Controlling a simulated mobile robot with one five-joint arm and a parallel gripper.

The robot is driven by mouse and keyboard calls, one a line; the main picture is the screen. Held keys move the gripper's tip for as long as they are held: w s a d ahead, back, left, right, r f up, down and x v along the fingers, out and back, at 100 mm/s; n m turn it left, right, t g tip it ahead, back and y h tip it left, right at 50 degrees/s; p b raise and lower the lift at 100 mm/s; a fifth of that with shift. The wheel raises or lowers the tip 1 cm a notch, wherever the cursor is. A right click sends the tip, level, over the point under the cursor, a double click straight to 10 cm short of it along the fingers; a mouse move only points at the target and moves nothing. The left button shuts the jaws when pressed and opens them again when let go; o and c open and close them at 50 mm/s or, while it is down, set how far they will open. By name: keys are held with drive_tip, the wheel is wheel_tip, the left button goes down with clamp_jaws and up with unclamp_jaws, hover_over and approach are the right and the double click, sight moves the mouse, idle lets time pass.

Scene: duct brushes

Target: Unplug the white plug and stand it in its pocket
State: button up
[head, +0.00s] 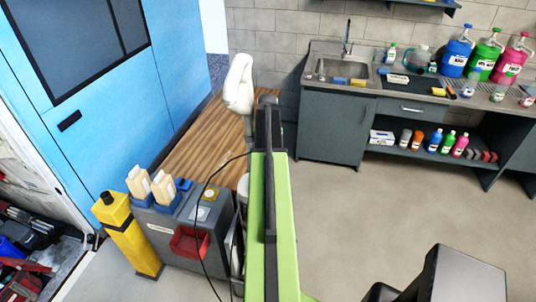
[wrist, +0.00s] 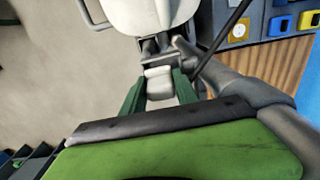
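In the wrist view, my gripper (wrist: 160,84) has its two green fingers on either side of a small pale grey-white block (wrist: 159,80), which may be the white plug. The block fills most of the space between the fingertips; I cannot tell whether they grip it. Just beyond it are dark grey metal parts and a large white rounded body (wrist: 150,14). A thick grey tube or arm runs to the right, with a dark cable crossing it. In the head view, my green arm hides the gripper and the plug. The pocket cannot be identified for certain.
A grey cabinet (head: 170,230) with blue holders, a red bin (head: 188,242) and a yellow post (head: 126,235) stand left of my arm. A wooden top (head: 195,145) lies behind. A sink bench (head: 345,88) with bottles stands at right. Floor between is clear.

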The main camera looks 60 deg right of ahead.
drive_tip(key=o, duration=0.3)
drive_tip(key=shift+w+a+f, duration=0.1)
drive_tip(key=shift+a+f, duration=0.1)
drive_tip(key=shift+a, duration=0.25)
drive_tip(key=shift+o, duration=0.2)
drive_tip(key=shift+w+d+r+p, duration=0.15)
drive_tip(key=shift+r+p, duration=0.35)
drive_tip(key=shift+p, duration=0.25)
wheel_tip(320, 180, up, 17)
drive_tip(key=p, duration=1.7)
drive_tip(key=shift+s+d, duration=0.2)
drive_tip(key=shift+s, duration=0.1)
drive_tip(key=shift+f, duration=0.1)
drive_tip(key=shift+s, duration=0.1)
